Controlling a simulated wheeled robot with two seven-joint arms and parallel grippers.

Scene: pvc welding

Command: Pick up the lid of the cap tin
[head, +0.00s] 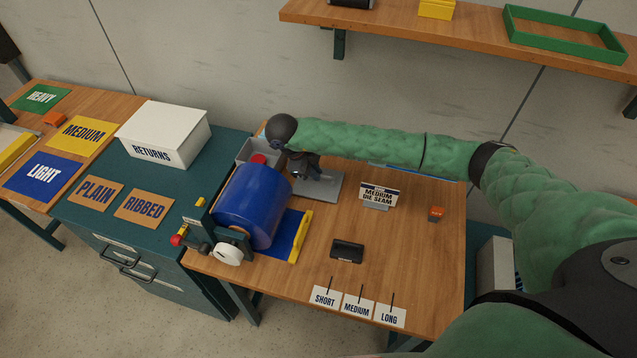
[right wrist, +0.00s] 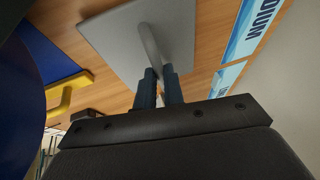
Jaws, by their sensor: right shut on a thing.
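A flat grey plate with a thin upright handle, which looks like the lid (head: 326,187), is behind the blue roll at the back of the bench. It also shows in the right wrist view (right wrist: 120,35). My right gripper (head: 304,170) points down over it. In the right wrist view its fingers (right wrist: 160,88) are shut on the grey handle. I cannot tell whether the plate touches the bench. A grey open box, likely the cap tin (head: 246,150), stands to the left of the plate, partly hidden by the blue roll. My left gripper is not in view.
The blue roll (head: 252,205) on its stand is close in front of the gripper. A Medium Die Seam sign (head: 379,195), an orange block (head: 437,213) and a black tray (head: 347,250) are on the bench. A white Returns box (head: 165,133) stands left. A shelf (head: 450,28) hangs above.

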